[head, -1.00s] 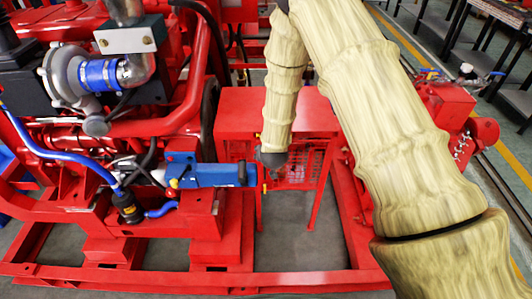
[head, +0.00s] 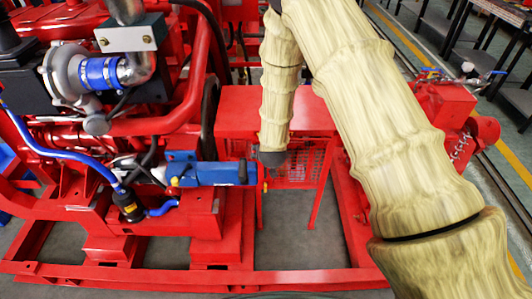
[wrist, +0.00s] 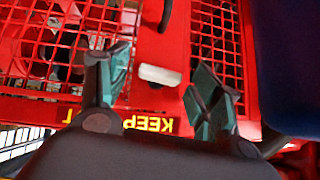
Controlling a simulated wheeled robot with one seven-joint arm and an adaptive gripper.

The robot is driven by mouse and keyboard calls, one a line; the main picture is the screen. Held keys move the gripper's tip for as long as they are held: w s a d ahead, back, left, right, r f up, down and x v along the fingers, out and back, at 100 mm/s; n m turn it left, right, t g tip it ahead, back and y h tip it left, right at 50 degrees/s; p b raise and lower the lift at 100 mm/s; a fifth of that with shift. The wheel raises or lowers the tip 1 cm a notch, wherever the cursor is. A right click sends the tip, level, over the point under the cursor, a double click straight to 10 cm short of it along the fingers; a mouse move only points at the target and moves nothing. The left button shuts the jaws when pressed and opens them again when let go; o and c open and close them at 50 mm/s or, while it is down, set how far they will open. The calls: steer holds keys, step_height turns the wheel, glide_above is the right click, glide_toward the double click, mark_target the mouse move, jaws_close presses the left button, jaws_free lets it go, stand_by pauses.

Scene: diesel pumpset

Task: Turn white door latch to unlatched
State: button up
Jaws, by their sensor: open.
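The white door latch (wrist: 160,75) is a small white bar on a red upright between mesh panels in the wrist view. It looks roughly level, tilted slightly. My gripper (wrist: 158,64) is open, with one green-padded finger on each side of the latch. I see clear gaps between the fingers and the latch, and cannot tell its depth from them. The latch and fingertips cannot be made out there.
A blue cylinder (head: 220,174) lies just left of my arm's end in the head view. A red table-like cover (head: 236,110) stands behind. A yellow "KEEP" label (wrist: 150,124) is near the latch. Red frame rails surround a patch of open floor (head: 290,250) in front.

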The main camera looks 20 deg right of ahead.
steer(key=shift+r, duration=0.15)
steer(key=v, duration=1.1)
steer(key=shift+s+r, duration=0.2)
steer(key=shift+s, duration=0.2)
steer(key=shift+a, duration=0.1)
steer(key=shift+w+d+r+g+y+p, duration=0.75)
steer(key=shift+w+r+g+p, duration=0.45)
steer(key=shift+w+g, duration=0.85)
steer(key=p+x, duration=0.1)
steer(key=x, duration=1)
steer(key=shift+p, duration=0.4)
steer(key=c, duration=1)
